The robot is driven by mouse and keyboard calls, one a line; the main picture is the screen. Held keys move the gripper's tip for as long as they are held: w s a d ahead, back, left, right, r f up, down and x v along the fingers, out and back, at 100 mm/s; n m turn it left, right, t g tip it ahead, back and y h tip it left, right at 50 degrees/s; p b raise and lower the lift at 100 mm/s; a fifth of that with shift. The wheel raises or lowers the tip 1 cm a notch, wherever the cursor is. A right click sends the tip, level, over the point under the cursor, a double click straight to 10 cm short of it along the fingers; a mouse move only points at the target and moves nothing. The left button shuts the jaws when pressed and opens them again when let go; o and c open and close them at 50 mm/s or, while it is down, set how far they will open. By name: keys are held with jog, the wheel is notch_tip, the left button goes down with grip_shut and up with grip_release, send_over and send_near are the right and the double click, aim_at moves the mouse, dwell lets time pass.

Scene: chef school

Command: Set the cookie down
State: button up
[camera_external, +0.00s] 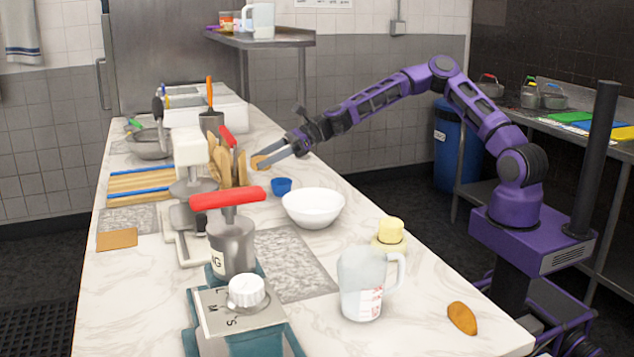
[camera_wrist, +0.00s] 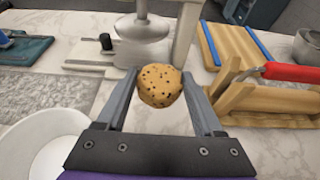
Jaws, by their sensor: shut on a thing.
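The cookie (camera_wrist: 160,86) is round, golden brown with dark chips. In the wrist view it sits between the tips of my gripper's two grey fingers (camera_wrist: 161,92), which are shut on it. In the external view my gripper (camera_external: 268,158) reaches left over the marble counter (camera_external: 290,262), and the cookie (camera_external: 257,162) shows as a small tan shape at the fingertips. The cookie looks held above the counter, but the exact height cannot be told.
A white bowl (camera_external: 313,208) and a small blue cup (camera_external: 281,186) stand near my gripper. A wooden rack with a red handle (camera_external: 228,137) and a white-and-steel appliance (camera_external: 190,180) are close by on the left. A measuring jug (camera_external: 362,285) stands nearer the front.

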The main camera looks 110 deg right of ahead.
jog(key=s+d+m+h, duration=0.2)
jog(key=s+d, duration=0.6)
jog(key=d, duration=0.5)
jog(key=m+h, duration=0.1)
jog(key=h, duration=0.1)
send_over(293, 171)
notch_tip(293, 171, down, 6)
jog(key=shift+f+b, duration=0.1)
jog(key=shift+b, duration=0.25)
jog(key=shift+f+b, duration=0.3)
jog(key=shift+f, duration=1.7)
jog(key=shift+f, duration=0.1)
jog(key=shift+f+g, duration=0.15)
jog(key=shift+g, duration=0.15)
jog(key=o, duration=1.4)
jog(key=shift+c, duration=0.2)
